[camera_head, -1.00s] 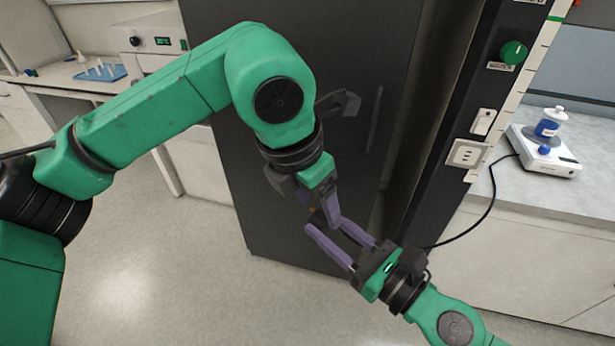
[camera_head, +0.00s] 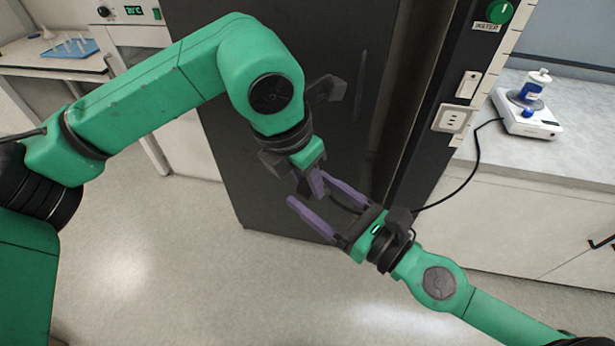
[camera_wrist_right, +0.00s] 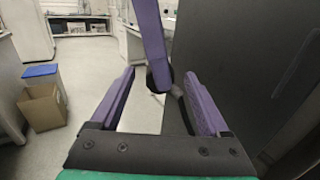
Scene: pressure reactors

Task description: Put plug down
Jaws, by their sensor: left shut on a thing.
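My left gripper (camera_head: 318,188) comes down from the big green arm with its purple fingers close together, shut on a small dark plug (camera_wrist_right: 158,78). In the right wrist view the plug shows as a black piece at the tip of the left finger (camera_wrist_right: 150,35). My right gripper (camera_head: 310,191) is open, its two purple fingers spread on either side of the left fingertips. In the right wrist view the plug hangs between the tips of the right gripper (camera_wrist_right: 160,74), with gaps to both fingers. In the head view the plug is mostly hidden by the fingers.
A dark tall cabinet (camera_head: 290,120) stands close behind both grippers. A white socket (camera_head: 453,118) is on the panel at right, and a stirrer (camera_head: 528,120) with a black cable (camera_head: 474,170) sits by it on the counter. A cardboard box (camera_wrist_right: 43,107) is on the floor.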

